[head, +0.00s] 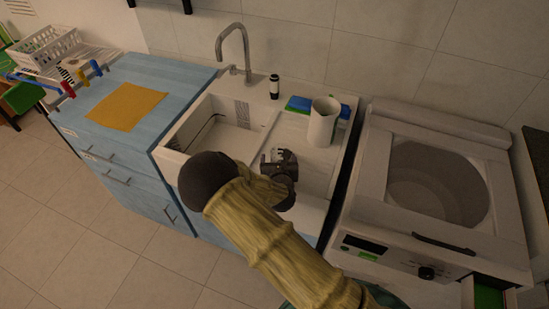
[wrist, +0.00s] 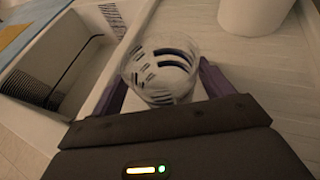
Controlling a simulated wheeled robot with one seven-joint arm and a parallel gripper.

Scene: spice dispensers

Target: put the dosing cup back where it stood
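The dosing cup (wrist: 161,70) is a small clear cup with dark blue and black markings. In the wrist view it stands between the two purple fingers of my gripper (wrist: 163,85), which press against its left and right sides. In the head view my gripper (head: 276,160) is over the sink's drainboard, to the right of the basin. The cup is hard to make out there among the dark gripper parts. Whether its base touches the drainboard cannot be told.
A white pitcher (head: 323,122) stands behind and to the right, by blue and green sponges (head: 300,103). A small dark-and-white bottle (head: 274,86) and the faucet (head: 234,50) are at the back. The basin (head: 222,138) lies left. An orange cloth (head: 126,106) lies on the blue cabinet.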

